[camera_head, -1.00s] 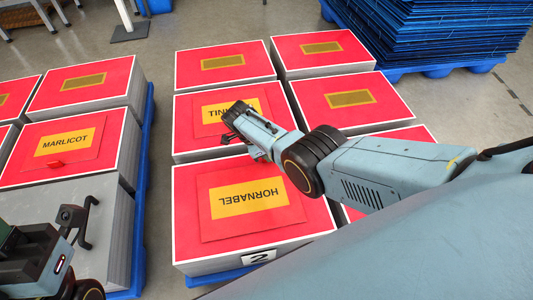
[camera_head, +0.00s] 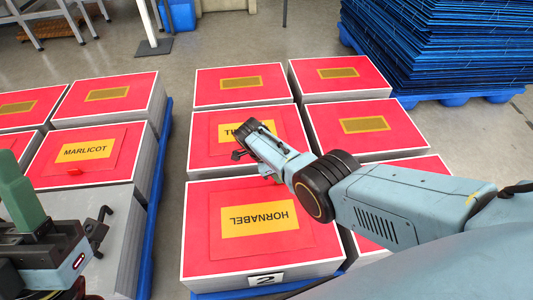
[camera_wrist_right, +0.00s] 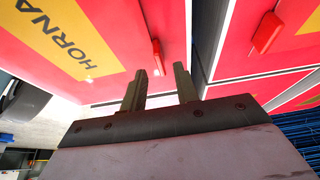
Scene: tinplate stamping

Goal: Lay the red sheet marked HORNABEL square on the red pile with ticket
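The red sheet marked HORNABEL (camera_head: 228,246) lies flat on the front red pile (camera_head: 197,262), its lettering upside down in the head view. Its edges look roughly parallel to the pile's white border. A white ticket reading 2 (camera_head: 265,278) is on that pile's front. The sheet also shows in the right wrist view (camera_wrist_right: 95,55), with a small red tab (camera_wrist_right: 157,57) at its edge. My right gripper (camera_wrist_right: 159,82) is open and empty; in the head view it is above the pile behind. My left gripper (camera_head: 98,228) is at lower left, its finger opening unclear.
Behind is a red pile with a partly hidden label starting TI (camera_head: 205,135). The MARLICOT sheet (camera_head: 115,135) lies on a left pile. Other red piles (camera_head: 215,75) stand close around. A tall blue stack (camera_head: 440,50) is at back right. A floor aisle runs behind the piles.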

